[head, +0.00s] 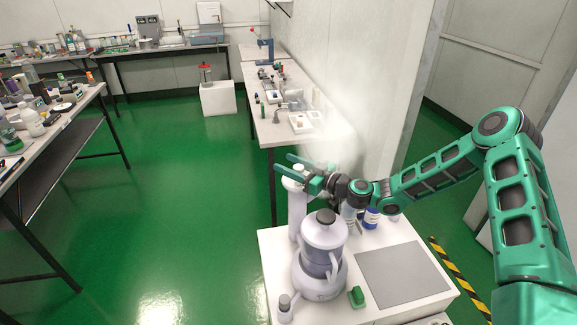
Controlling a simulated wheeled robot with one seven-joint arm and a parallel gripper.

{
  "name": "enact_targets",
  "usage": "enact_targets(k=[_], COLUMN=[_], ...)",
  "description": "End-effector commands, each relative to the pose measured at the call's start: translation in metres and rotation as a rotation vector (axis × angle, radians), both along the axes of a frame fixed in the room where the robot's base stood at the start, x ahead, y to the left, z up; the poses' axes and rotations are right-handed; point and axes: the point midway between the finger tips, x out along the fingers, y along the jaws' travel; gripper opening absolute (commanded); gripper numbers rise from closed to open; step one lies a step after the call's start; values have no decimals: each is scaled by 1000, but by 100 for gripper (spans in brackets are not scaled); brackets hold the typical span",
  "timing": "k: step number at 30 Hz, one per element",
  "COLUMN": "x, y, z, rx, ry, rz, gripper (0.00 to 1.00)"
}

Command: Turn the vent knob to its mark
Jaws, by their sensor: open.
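A pale grey-white apparatus (319,268) with a round base stands upright on the near white table. A dark round knob (326,216) sits on top of it. I cannot tell whether this is the vent knob, and no mark can be made out. My gripper (283,163) is open, with its green fingers spread and pointing left. It is above and behind the apparatus, near the top of a tall white cylinder (297,215). I cannot tell whether it touches the cylinder. The gripper and wrist partly cover what is behind them.
The near white table (275,255) also holds a grey mat (403,275), a green item (357,297), a small capped bottle (285,308) and a blue-and-white jar (371,218). A pale wall (350,80) rises behind the arm. Green floor (180,200) is clear to the left.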

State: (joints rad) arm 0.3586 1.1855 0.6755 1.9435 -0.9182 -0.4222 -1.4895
Motion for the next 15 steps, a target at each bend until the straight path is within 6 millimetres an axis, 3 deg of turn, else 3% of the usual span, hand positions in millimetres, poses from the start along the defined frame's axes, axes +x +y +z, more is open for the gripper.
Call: enact_targets(k=[5,9,10,15], x=[0,0,0,0], y=[0,0,0,1], z=[0,0,0,0], rx=[0,0,0,-1], ry=[0,0,0,-1], rz=[0,0,0,3], gripper=[44,11,7,7])
